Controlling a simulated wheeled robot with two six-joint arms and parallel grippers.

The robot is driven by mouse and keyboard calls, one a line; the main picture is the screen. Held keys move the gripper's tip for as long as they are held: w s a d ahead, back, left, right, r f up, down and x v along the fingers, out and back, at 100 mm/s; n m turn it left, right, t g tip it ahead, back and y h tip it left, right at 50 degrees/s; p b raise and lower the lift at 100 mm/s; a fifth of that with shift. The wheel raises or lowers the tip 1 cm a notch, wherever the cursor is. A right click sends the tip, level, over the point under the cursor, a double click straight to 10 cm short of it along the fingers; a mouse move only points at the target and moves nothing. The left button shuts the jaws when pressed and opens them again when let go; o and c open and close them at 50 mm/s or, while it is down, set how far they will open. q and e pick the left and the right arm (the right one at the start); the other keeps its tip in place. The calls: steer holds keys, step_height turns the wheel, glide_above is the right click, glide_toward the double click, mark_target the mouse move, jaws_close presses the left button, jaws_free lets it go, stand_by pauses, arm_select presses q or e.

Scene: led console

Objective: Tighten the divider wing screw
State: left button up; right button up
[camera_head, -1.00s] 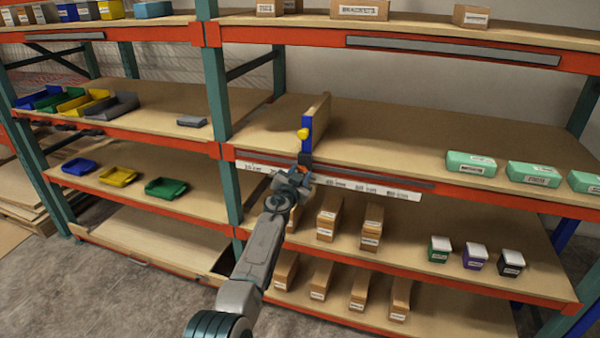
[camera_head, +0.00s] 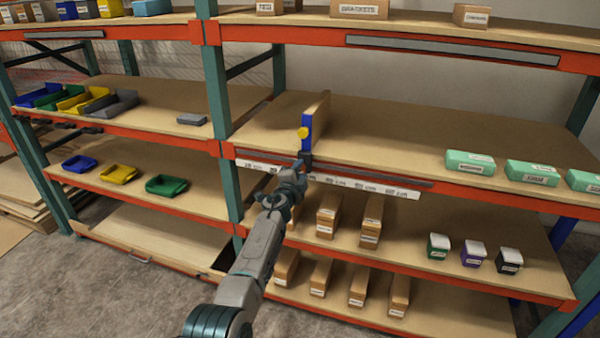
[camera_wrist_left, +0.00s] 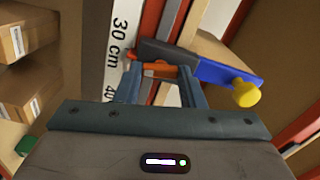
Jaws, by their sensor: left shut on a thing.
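The divider (camera_head: 319,116) is an upright wooden panel on the middle shelf, with a blue front bracket (camera_head: 307,124) and a yellow knob (camera_head: 303,133). In the left wrist view the blue bracket (camera_wrist_left: 222,74) joins a dark clamp (camera_wrist_left: 168,53) at the shelf's front rail. The orange wing screw (camera_wrist_left: 160,69) is at this clamp, between my left fingertips. My left gripper (camera_head: 301,168) is shut on it, below the yellow knob (camera_wrist_left: 245,93). In the head view the fingers mostly hide the screw. My right gripper is not in view.
A white scale strip (camera_head: 340,181) with centimetre marks runs along the shelf front. Green boxes (camera_head: 470,163) stand at the shelf's right. Brown cartons (camera_head: 328,215) stand on the shelf below, close to my arm.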

arm_select(q)
steer(key=m, duration=0.5)
steer(key=shift+f+m, duration=0.3)
steer(key=shift+f, duration=0.05)
steer(key=m, duration=0.2)
steer(key=shift+m, duration=0.4)
steer(key=shift+s+m, duration=0.1)
steer(key=shift+m, duration=0.7)
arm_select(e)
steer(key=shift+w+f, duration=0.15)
arm_select(q)
steer(key=shift+f, duration=0.1)
steer(key=o, duration=1)
steer(key=shift+a+r, duration=0.1)
steer(key=shift+r, duration=0.2)
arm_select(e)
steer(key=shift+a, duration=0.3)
arm_select(q)
steer(key=shift+r, duration=0.1)
